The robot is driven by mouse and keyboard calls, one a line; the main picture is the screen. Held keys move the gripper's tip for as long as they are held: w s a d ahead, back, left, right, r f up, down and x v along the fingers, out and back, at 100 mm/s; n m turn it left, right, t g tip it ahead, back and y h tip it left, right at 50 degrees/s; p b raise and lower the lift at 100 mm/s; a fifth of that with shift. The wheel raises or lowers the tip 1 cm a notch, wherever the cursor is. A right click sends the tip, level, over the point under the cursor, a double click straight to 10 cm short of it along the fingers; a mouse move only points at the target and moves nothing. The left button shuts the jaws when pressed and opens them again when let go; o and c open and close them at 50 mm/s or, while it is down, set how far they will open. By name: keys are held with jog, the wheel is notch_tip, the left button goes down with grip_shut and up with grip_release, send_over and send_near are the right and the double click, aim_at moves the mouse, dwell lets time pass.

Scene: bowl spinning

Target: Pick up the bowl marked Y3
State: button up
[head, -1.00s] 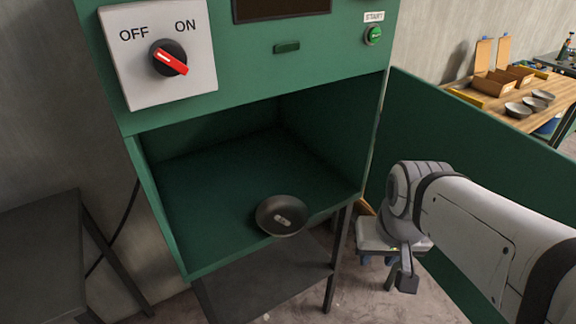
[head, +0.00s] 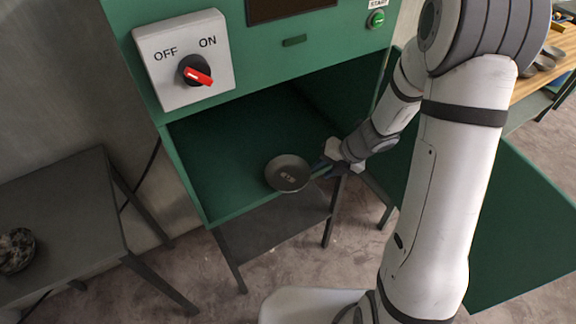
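A dark grey bowl (head: 288,173) sits at the front edge of the floor of the green machine's open compartment (head: 215,160). A small light label shows inside it, too small to read. My gripper (head: 318,172) is at the bowl's right side, with its fingers pointing left at the rim. The fingers are small and partly merge with the bowl's edge, so I cannot tell whether they are apart or closed on the rim.
The OFF/ON switch (head: 196,71) is above the compartment, its red pointer to the right. The open green door (head: 520,220) stands to the right. A dark table (head: 60,215) with another bowl (head: 16,250) is at the left. More bowls (head: 545,62) sit on a wooden table at the far right.

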aim_at(308, 178)
jog(key=shift+m, duration=0.8)
jog(key=x, duration=0.8)
jog(key=shift+w+f+b, duration=0.2)
jog(key=shift+w+b, duration=0.05)
jog(key=shift+b, duration=0.05)
grip_shut()
